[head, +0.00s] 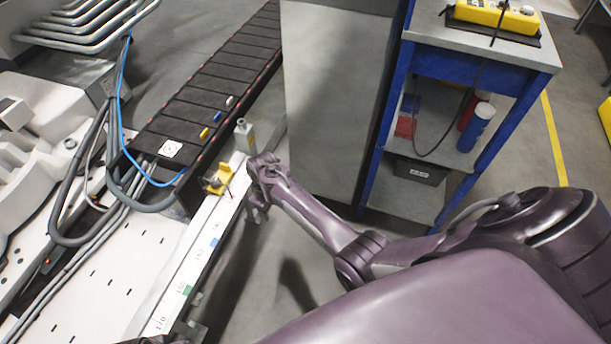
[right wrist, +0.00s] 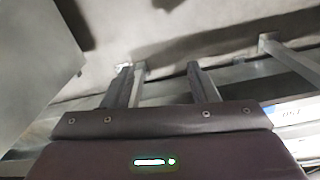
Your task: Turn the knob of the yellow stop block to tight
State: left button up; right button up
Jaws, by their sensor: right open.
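The yellow stop block (head: 223,176) sits on the white rail with the printed scale (head: 200,240) in the head view. A small dark part, perhaps its knob, shows at its left side; its setting is too small to read. My right gripper (head: 257,210) hangs just right of the rail, apart from the block. In the right wrist view my right gripper (right wrist: 160,68) has two parted fingers with nothing between them. The stop block does not show in that view. I do not make out my left gripper.
A black conveyor track (head: 205,100) with small coloured pieces runs beside the rail. A grey post (head: 243,136) stands beyond the block. A grey cabinet (head: 335,90) and a blue-framed cart (head: 470,75) stand right. Grey hoses and a blue cable (head: 121,110) lie left.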

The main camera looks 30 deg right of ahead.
pick_arm(q)
notch_tip(320, 180, up, 6)
jog(key=p, duration=0.5)
jog(key=shift+s+d, duration=0.2)
jog(key=shift+s, duration=0.05)
pick_arm(e)
jog(key=s+d+f, duration=0.1)
jog(key=s+f, duration=0.2)
jog(key=s, duration=0.3)
jog(key=s+d+f+m, duration=0.1)
jog(key=s+f, duration=0.3)
jog(key=s, duration=0.2)
jog(key=shift+s+f, duration=0.2)
jog(key=shift+f, duration=0.1)
pick_arm(q)
jog(key=shift+p, duration=0.3)
